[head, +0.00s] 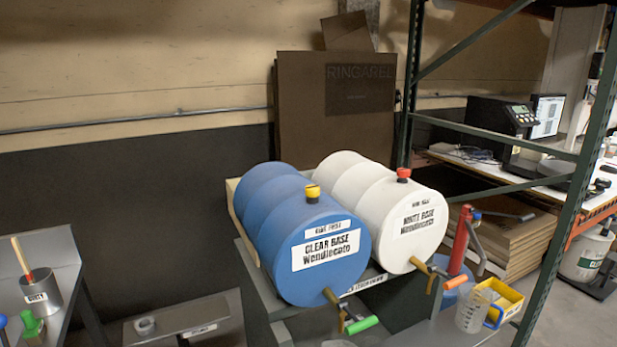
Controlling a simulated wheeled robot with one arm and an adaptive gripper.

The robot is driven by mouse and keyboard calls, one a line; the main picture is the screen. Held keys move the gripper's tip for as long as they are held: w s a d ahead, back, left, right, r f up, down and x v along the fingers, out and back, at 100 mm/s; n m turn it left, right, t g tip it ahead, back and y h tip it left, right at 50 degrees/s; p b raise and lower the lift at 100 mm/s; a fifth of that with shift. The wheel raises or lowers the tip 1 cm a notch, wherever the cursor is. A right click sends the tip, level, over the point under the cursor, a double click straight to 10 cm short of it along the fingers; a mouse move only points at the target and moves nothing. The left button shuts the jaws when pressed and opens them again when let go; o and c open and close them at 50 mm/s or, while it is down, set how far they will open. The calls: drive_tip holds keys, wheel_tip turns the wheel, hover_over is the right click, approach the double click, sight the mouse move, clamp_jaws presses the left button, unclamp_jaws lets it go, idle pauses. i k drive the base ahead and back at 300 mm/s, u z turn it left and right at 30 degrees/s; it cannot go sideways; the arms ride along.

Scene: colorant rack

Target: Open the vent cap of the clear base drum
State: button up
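The clear base drum (290,222) is blue and lies on its side on a rack in the middle of the head view, with a white "CLEAR BASE" label (325,250) on its front end. Its vent cap (312,194) is yellow with a dark ring and sits on top of the drum near the front rim. The cap is too small to tell whether it is open or closed. A tap with a green handle (361,325) is at the drum's lower front. My gripper is not in view.
A white base drum (385,205) with a red cap (403,174) lies close on the right. A green rack post (565,190) stands farther right. A measuring jug (474,310) and yellow container (503,299) are at lower right. The space above the drums looks clear.

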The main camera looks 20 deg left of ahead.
sight(311, 192)
drive_tip(key=u, duration=0.55)
drive_tip(key=i, duration=0.7)
drive_tip(key=u, duration=0.85)
